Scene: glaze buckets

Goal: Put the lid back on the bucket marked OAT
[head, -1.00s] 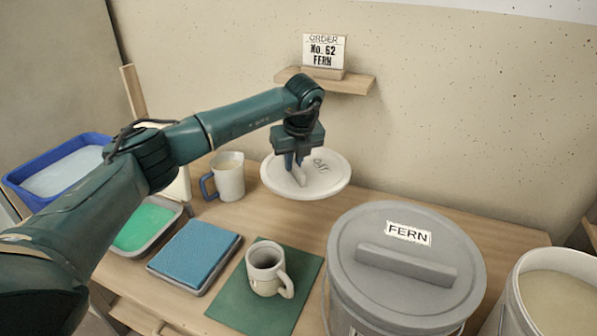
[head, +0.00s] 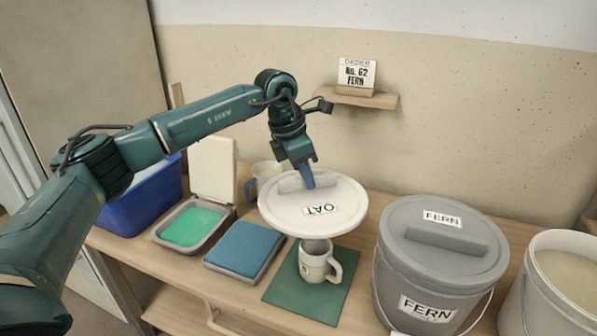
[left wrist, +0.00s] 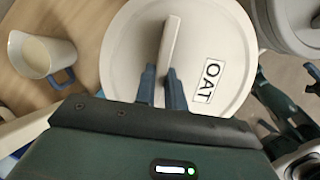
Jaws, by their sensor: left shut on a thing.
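The round off-white lid marked OAT (head: 330,212) is in the air above the green mat and mug, its label upside down in the head view. My left gripper (head: 309,181) is shut on the lid's bar handle. The left wrist view shows the fingers (left wrist: 161,88) on either side of the handle, with the OAT label (left wrist: 208,81) to the right. An open pale bucket (head: 513,316) with beige glaze stands at the far right, cut off by the frame; no label shows on it. Dark teal parts at the right of the left wrist view look like my right arm; its jaws are unclear.
A grey bucket marked FERN (head: 425,309), with its lid (head: 448,243) on, stands between the held lid and the open bucket. A mug (head: 316,263) is below the held lid. A pitcher (left wrist: 41,54), blue sponge (head: 245,249), green tray (head: 190,227) and order shelf (head: 362,99) are around.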

